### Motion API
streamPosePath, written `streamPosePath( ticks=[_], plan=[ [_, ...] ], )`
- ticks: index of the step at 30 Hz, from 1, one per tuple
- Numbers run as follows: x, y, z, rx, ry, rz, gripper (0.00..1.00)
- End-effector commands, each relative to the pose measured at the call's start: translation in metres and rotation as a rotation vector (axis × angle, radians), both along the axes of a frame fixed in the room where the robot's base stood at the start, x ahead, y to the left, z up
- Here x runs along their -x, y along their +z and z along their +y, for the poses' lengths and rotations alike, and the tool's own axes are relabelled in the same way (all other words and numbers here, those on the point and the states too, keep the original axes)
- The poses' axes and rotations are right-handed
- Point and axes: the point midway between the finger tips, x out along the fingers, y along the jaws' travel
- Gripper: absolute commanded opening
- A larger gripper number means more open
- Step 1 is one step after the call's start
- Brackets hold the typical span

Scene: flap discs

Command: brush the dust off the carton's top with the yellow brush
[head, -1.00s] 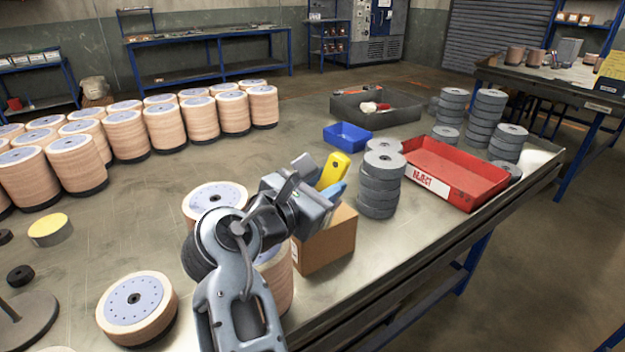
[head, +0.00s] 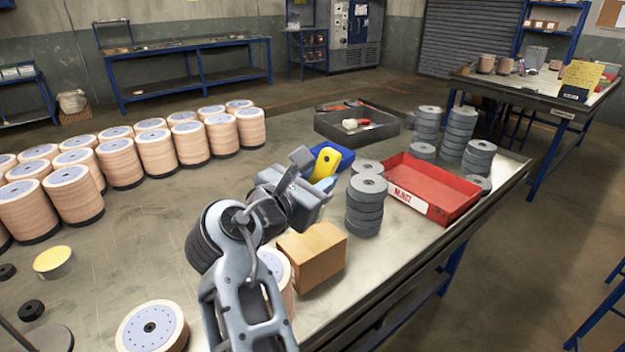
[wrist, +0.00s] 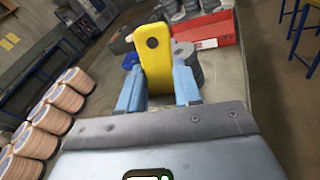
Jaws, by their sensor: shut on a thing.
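The yellow brush (head: 324,164) is held between the blue fingers of my gripper (head: 328,182). In the wrist view the brush (wrist: 153,58) stands up between the two fingers of my gripper (wrist: 158,88); its bristles do not show. The brown cardboard carton (head: 318,255) stands on the table below and in front of my gripper. Its top shows in the head view and looks plain tan; I cannot make out dust on it. My gripper and the brush are above and beyond the carton, apart from it.
A stack of grey discs (head: 366,205) stands right of the carton, with a red reject tray (head: 440,205) beyond. A blue bin (head: 340,156) sits behind the brush. Stacked tan discs (head: 276,270) stand close left of the carton. Bare table (head: 180,240) lies to the left.

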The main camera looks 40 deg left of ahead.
Motion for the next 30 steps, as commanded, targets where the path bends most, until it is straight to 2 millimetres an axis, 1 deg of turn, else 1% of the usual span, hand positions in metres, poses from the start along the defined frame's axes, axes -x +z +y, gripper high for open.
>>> streamPosePath(
  ticks=[14,22,30],
  plan=[
    [0.0,-0.0002,0.0003,0.0,0.001,-0.001,0.03],
    [-0.0011,-0.006,0.0079,0.001,0.001,0.0,0.03],
    [-0.0019,-0.0067,0.0073,0.0,-0.001,0.0,0.03]
  ],
)
